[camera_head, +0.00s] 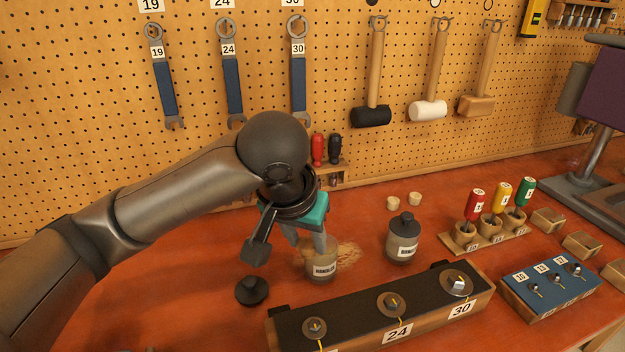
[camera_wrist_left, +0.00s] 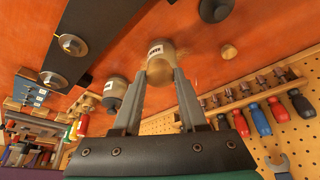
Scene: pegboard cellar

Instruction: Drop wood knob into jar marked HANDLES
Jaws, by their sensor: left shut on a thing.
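The open jar marked HANDLES (camera_head: 321,272) stands upright on the red bench. It also shows in the left wrist view (camera_wrist_left: 156,48). My left gripper (camera_head: 312,240) points down at the jar's mouth. Its fingers (camera_wrist_left: 161,78) are shut on a tan piece that looks like the wood knob (camera_wrist_left: 160,74); the piece blends with the jar behind it, and how deep it sits is unclear. In the head view the gripper hides it. A loose dark lid (camera_head: 252,291) lies left of the jar. My right gripper is not in view.
A lidded jar (camera_head: 402,242) with a hard-to-read label stands to the right. Two small wood knobs (camera_head: 393,203) lie behind it. A long block with bolts (camera_head: 390,305) lies in front. Screwdrivers in a holder (camera_head: 495,215) and a blue bolt block (camera_head: 550,287) are farther right.

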